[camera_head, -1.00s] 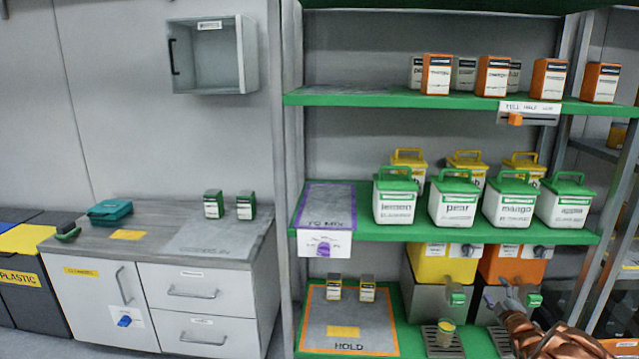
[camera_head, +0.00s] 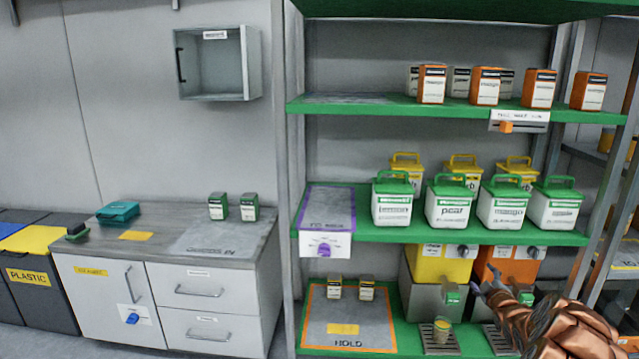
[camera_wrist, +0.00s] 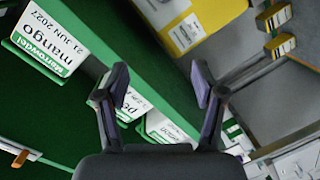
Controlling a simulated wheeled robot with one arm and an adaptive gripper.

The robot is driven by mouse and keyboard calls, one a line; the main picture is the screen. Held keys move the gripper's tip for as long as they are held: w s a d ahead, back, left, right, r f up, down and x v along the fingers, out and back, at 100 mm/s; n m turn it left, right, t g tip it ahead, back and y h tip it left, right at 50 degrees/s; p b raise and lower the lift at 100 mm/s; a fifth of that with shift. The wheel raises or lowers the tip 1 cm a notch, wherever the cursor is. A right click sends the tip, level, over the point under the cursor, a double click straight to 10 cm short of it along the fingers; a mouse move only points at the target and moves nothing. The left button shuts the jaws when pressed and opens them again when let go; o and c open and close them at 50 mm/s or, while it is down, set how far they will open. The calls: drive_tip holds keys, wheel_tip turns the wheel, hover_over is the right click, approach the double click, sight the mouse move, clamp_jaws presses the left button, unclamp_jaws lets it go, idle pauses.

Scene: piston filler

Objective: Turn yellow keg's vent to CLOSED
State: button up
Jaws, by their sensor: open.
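The yellow keg (camera_head: 428,266) sits on a grey stand on the lower shelf in the head view. Its front has a white label and a small dark knob (camera_head: 462,251), too small to read its setting. A green tap (camera_head: 452,294) is below. A yellow surface with a white label, likely this keg (camera_wrist: 208,14), is at the top of the wrist view, beyond my fingers. My gripper (camera_head: 486,290) is right of the green tap, in front of the orange keg's stand. In the wrist view my gripper (camera_wrist: 160,88) is open, with nothing held between the fingers.
The orange keg (camera_head: 503,268) stands close on the right. White tubs with green lids (camera_head: 447,207) line the green shelf (camera_head: 400,232) above. The HOLD mat (camera_head: 350,325) bears two small boxes.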

drive_tip(key=a+r+m+g+p, duration=0.1)
drive_tip(key=a+r+m+p, duration=0.15)
drive_tip(key=a+r, duration=0.45)
drive_tip(key=s+a+r+m+g+y+p, duration=0.2)
drive_tip(key=s+a+r+g+p, duration=0.55)
drive_tip(key=s+a+r, duration=0.7)
drive_tip(key=s+a+r+m+g+p, duration=0.1)
drive_tip(key=s+a+r+g+p, duration=0.2)
drive_tip(key=s, duration=1.3)
drive_tip(key=s+a+r+m+g+p, duration=0.2)
drive_tip(key=s+a+r+g+p, duration=0.1)
drive_tip(key=s, duration=1.3)
drive_tip(key=s+a+r+m+g+p, duration=0.2)
drive_tip(key=s+a+r+p, duration=0.3)
drive_tip(key=s, duration=1.1)
drive_tip(key=shift+s+a+r+g+p, duration=0.2)
drive_tip(key=shift+r+g+p, duration=0.3)
drive_tip(key=shift+r+g, duration=0.25)
